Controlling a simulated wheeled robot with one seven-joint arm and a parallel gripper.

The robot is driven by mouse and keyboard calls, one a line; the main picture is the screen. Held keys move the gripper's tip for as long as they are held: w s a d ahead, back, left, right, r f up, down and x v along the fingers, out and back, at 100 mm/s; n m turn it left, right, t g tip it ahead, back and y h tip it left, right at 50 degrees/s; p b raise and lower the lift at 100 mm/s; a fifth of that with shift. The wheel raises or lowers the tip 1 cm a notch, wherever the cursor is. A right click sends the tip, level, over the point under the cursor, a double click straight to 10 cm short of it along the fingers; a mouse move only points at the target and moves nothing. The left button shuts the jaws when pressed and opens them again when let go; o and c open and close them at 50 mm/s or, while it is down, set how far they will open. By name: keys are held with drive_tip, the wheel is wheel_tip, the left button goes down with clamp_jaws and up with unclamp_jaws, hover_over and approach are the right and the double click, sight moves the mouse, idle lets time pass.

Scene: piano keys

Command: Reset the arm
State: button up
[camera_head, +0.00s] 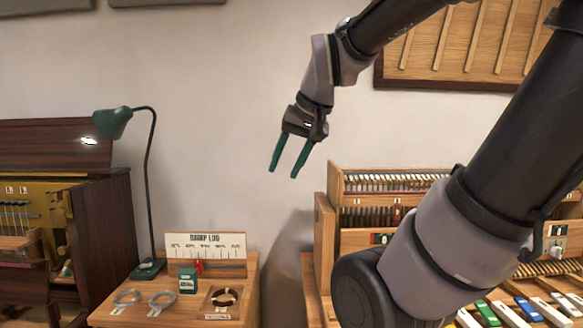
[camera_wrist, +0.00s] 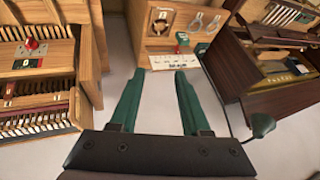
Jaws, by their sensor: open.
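My gripper (camera_head: 285,172) hangs in the air in front of the pale wall, above and a little right of the small wooden side table. Its two green fingers point down and stand apart with nothing between them. In the wrist view my gripper (camera_wrist: 156,75) is also open and empty, with the side table and its sign beyond the fingertips. My arm comes in from the upper right of the head view and covers part of the wooden piano parts there.
The side table (camera_head: 108,310) holds a "DAMP LOG" sign (camera_head: 206,246), rings and a green box (camera_head: 187,281). A green lamp (camera_head: 115,122) stands at left beside a dark cabinet (camera_head: 104,215). A wooden key rack (camera_head: 333,187) stands at right, below a wall panel (camera_head: 440,77).

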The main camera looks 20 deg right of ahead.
drive_tip(key=shift+s+f+m+t, duration=0.15)
drive_tip(key=shift+s+m+t, duration=0.15)
drive_tip(key=shift+s, duration=1.05)
